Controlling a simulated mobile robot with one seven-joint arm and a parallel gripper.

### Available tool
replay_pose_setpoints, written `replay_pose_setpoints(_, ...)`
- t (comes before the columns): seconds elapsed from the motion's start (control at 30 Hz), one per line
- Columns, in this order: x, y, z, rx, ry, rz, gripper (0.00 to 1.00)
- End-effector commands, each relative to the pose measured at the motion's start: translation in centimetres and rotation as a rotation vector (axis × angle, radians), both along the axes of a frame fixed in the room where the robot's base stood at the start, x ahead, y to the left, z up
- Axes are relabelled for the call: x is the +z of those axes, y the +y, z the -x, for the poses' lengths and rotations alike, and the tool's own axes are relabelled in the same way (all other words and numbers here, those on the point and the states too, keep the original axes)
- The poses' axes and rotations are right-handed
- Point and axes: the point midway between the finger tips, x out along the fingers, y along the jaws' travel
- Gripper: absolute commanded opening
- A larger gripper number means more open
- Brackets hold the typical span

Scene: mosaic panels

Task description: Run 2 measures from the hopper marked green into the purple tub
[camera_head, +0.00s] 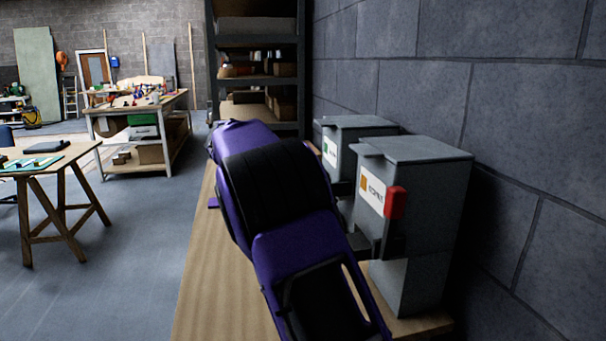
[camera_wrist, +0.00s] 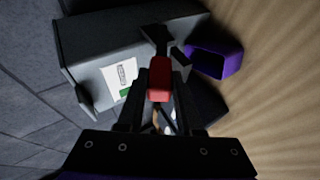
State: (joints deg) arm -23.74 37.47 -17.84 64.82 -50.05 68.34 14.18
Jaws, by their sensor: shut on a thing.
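The hopper marked green is a grey box with a green-marked white label; it fills the upper left of the wrist view (camera_wrist: 105,50) and is the farther of two hoppers in the head view (camera_head: 358,130). My gripper (camera_wrist: 160,90) is shut on its red handle (camera_wrist: 160,70), at the end of a dark arm on the hopper's front. The purple tub (camera_wrist: 228,62) stands on the wooden top by the hopper, right of the handle in the wrist view. Its contents cannot be seen. My purple arm hides the gripper and handle in the head view.
A nearer grey hopper (camera_head: 425,180) with an orange mark and its own red handle (camera_head: 395,202) stands close right of my arm. Both hoppers stand on a wooden bench (camera_head: 210,290) against a block wall (camera_head: 530,80). The bench's left front is clear. Shelves (camera_head: 255,55) stand behind.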

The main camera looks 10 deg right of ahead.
Motion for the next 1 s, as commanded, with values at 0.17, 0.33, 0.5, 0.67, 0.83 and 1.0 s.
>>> replay_pose_setpoints(0.17, -0.07, 0.11, -0.06, 0.003, -0.001, 0.012, 0.0)
replay_pose_setpoints(0.33, -0.11, 0.11, -0.05, 0.003, 0.0, 0.012, 0.0)
replay_pose_setpoints(0.5, -0.15, 0.09, -0.04, 0.002, 0.002, 0.011, 0.48)
replay_pose_setpoints(0.67, -0.14, 0.08, -0.02, 0.001, 0.002, 0.011, 0.65)
replay_pose_setpoints(0.83, -0.13, 0.06, -0.01, 0.001, 0.001, 0.009, 0.65)
replay_pose_setpoints(1.0, 0.32, 0.66, 0.26, 0.002, 0.001, 0.009, 0.65)
